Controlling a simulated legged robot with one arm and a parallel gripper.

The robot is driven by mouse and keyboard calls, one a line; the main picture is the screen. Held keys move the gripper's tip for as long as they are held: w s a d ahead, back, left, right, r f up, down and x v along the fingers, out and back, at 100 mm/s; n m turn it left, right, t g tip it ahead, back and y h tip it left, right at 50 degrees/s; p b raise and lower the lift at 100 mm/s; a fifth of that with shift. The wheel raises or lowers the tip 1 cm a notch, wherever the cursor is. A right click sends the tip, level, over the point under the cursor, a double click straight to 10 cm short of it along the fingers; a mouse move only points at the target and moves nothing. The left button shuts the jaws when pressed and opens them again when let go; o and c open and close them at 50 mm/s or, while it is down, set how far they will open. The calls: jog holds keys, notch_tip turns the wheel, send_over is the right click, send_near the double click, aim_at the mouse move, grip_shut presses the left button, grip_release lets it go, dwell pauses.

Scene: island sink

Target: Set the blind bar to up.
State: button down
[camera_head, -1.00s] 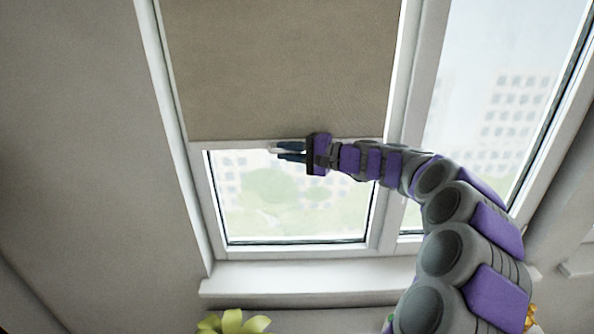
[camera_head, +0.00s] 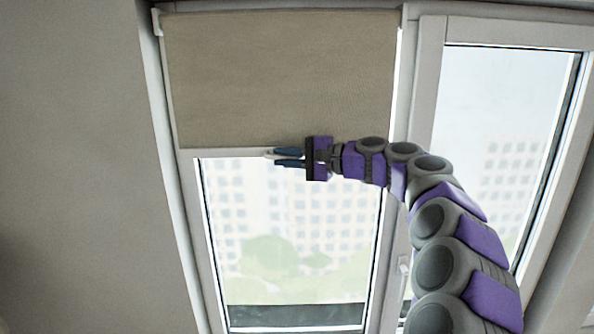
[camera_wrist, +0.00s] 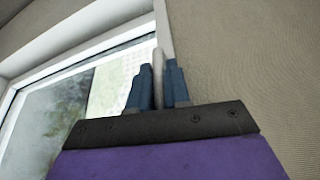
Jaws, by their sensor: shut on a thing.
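The beige blind (camera_head: 280,80) covers the upper part of the left window. Its pale bar (camera_head: 215,153) runs along the blind's lower edge, about mid-height in the head view. My gripper (camera_head: 274,157) is at the middle of the bar, reaching in from the right, with its blue fingers shut on it. In the wrist view the pale bar (camera_wrist: 158,66) stands between the two blue fingers (camera_wrist: 158,88), with the blind fabric (camera_wrist: 235,70) to the right. The part of the bar behind my gripper is hidden.
Bare window glass (camera_head: 285,230) shows below the bar. A second window (camera_head: 500,150) without a blind is on the right, partly behind my arm. A plain grey wall (camera_head: 80,160) is on the left. The blind's top bracket (camera_head: 157,22) shows at the upper left.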

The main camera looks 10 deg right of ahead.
jog(key=shift+a+r, duration=0.35)
jog(key=shift+r, duration=0.45)
jog(key=c, duration=1.4)
grip_release()
jog(key=shift+a, duration=0.15)
jog(key=shift+o, duration=1.2)
jog(key=shift+a, duration=0.65)
jog(key=shift+d, duration=0.5)
jog(key=b+v, duration=0.2)
jog(key=v, duration=1.4)
jog(key=shift+s+d, duration=0.3)
jog(key=shift+r, duration=0.1)
